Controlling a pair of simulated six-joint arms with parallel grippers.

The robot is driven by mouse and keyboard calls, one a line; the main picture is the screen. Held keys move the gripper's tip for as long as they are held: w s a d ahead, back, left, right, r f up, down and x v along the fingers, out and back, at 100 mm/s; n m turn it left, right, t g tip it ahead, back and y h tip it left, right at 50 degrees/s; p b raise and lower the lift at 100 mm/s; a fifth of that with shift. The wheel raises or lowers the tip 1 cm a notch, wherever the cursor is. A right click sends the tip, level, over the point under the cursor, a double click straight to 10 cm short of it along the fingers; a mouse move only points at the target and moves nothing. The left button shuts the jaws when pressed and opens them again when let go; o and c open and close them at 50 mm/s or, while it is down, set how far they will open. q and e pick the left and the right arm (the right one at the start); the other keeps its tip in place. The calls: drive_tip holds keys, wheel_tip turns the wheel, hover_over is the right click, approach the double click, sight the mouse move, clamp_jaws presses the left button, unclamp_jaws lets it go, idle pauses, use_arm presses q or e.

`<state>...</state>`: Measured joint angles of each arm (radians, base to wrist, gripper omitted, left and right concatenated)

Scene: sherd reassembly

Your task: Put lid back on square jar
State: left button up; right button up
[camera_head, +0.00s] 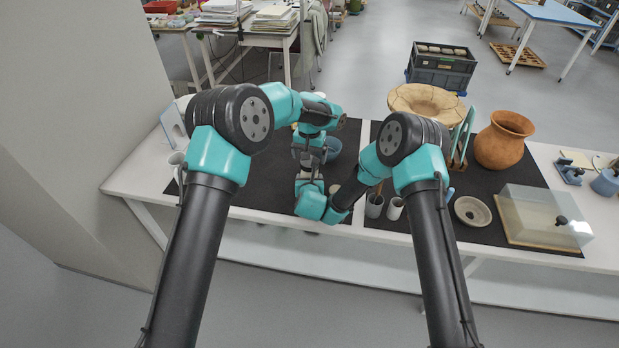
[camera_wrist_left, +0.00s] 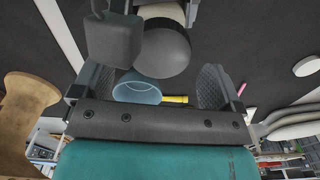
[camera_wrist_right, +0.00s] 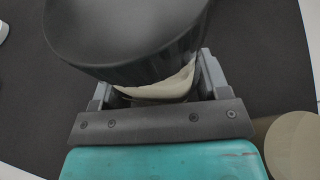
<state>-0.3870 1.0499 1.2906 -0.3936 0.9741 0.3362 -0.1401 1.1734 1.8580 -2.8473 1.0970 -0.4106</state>
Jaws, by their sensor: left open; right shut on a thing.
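In the right wrist view a cream jar body (camera_wrist_right: 158,88) sits between the fingers of my right gripper (camera_wrist_right: 155,95), which is shut on it. A dark round lid (camera_wrist_right: 125,30) covers the jar's top; a cream edge shows under it. I cannot tell whether it is fully seated. In the left wrist view the lid (camera_wrist_left: 165,52) and a bit of the jar (camera_wrist_left: 162,12) show just beyond the open fingers of my left gripper (camera_wrist_left: 148,80). In the head view my arms hide the jar and lid.
A blue cup (camera_head: 332,146) stands on the dark mat behind the grippers. The left part of the mat is largely clear.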

sight(310, 174)
use_arm(q)
drive_tip(key=shift+r, duration=0.8)
drive_tip(key=shift+r, duration=0.1)
wheel_tip(310, 174, up, 3)
drive_tip(key=n, duration=0.5)
drive_tip(key=shift+r+n, duration=0.15)
drive_tip(key=shift+n, duration=0.25)
drive_tip(key=shift+f, duration=4)
